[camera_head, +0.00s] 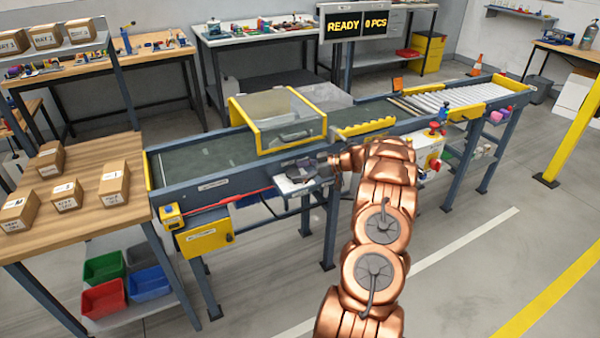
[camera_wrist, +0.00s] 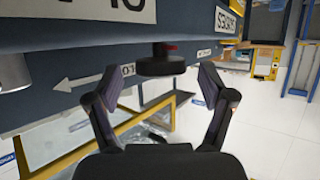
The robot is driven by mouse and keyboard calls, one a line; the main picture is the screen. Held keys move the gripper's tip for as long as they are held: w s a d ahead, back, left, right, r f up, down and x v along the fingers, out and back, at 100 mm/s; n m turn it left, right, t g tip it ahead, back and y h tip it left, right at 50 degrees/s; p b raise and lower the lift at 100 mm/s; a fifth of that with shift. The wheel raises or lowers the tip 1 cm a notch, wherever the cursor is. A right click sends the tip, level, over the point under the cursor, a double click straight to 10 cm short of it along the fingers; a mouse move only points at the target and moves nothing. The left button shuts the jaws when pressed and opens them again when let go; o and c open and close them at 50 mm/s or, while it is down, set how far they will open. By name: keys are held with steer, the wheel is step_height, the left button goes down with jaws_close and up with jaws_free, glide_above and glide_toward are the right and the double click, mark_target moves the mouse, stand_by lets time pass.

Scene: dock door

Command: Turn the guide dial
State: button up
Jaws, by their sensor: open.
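The guide dial (camera_wrist: 161,62) is a dark round knob with a bit of red at its base, on the blue-grey side of the conveyor. It shows in the wrist view, ahead of my gripper (camera_wrist: 150,88) and between the lines of its two fingers. The fingers are spread apart on either side, and I see no contact with the dial. In the head view my gripper (camera_head: 298,176) is at the conveyor's near side, below the yellow-framed clear cover. The dial cannot be made out there.
The conveyor (camera_head: 205,160) runs across the middle, with a yellow-framed cover (camera_head: 280,118) over it. A white arrow label (camera_wrist: 90,78) is beside the dial. A wooden table (camera_head: 95,165) with several boxes stands left. The floor at the front right is clear.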

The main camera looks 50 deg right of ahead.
steer(key=v, duration=1.2)
steer(key=shift+f, duration=0.1)
stand_by(0.4)
